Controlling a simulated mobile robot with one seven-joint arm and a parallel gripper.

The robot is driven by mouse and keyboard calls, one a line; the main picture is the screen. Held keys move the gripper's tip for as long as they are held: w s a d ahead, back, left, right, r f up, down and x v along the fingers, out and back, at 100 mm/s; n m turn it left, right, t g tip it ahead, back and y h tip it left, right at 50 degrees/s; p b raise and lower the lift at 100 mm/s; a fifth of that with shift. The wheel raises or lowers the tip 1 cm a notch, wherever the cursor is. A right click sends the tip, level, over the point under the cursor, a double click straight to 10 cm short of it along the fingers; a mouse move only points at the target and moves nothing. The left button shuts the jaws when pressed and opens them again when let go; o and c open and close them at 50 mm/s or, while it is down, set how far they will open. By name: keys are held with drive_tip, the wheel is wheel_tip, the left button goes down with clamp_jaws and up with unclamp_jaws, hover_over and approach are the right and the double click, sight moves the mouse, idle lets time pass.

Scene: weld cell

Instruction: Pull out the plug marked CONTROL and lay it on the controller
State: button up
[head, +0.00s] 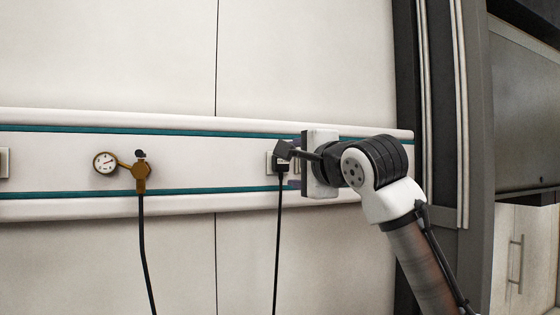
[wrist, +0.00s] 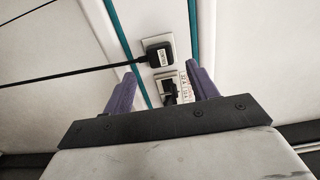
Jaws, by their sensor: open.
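A black plug (wrist: 157,54) with a small white label sits in a white wall socket; the label's lettering is too small to read surely. Its black cord runs left in the wrist view. In the head view the plug (head: 282,167) shows beside my gripper, with the cord hanging down. My gripper (wrist: 165,82) is open, its two purple fingers apart, pointing at the wall. The plug lies ahead of the fingertips, with no contact visible. In the head view my gripper (head: 295,168) partly hides the socket area. I see no controller in either view.
A second wall outlet (wrist: 165,88) with a black part and a printed plate (wrist: 184,88) lies between my fingers in the wrist view. A brass valve with gauge (head: 140,172) and a black hose is on the rail to the left. A dark door frame (head: 408,100) stands right.

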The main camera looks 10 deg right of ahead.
sight(283, 163)
drive_tip(key=shift+w+a+p, duration=0.2)
drive_tip(key=shift+w+p, duration=0.15)
drive_tip(key=shift+w, duration=0.6)
drive_tip(key=shift+w+a+p, duration=0.15)
drive_tip(key=shift+w+p, duration=0.15)
drive_tip(key=shift+w, duration=0.65)
drive_tip(key=shift+w+a+p, duration=0.2)
drive_tip(key=shift+w+p, duration=0.15)
drive_tip(key=shift+w, duration=0.6)
drive_tip(key=shift+a, duration=0.1)
clamp_jaws()
drive_tip(key=shift+s, duration=0.15)
drive_tip(key=shift+s+d+b, duration=0.2)
drive_tip(key=shift+s+b, duration=0.1)
drive_tip(key=shift+s, duration=0.65)
drive_tip(key=shift+s+d+b, duration=0.25)
drive_tip(key=shift+s+b, duration=0.05)
drive_tip(key=shift+s, duration=0.6)
drive_tip(key=shift+s+d+b, duration=0.2)
drive_tip(key=shift+s+b, duration=0.1)
drive_tip(key=shift+s, duration=0.65)
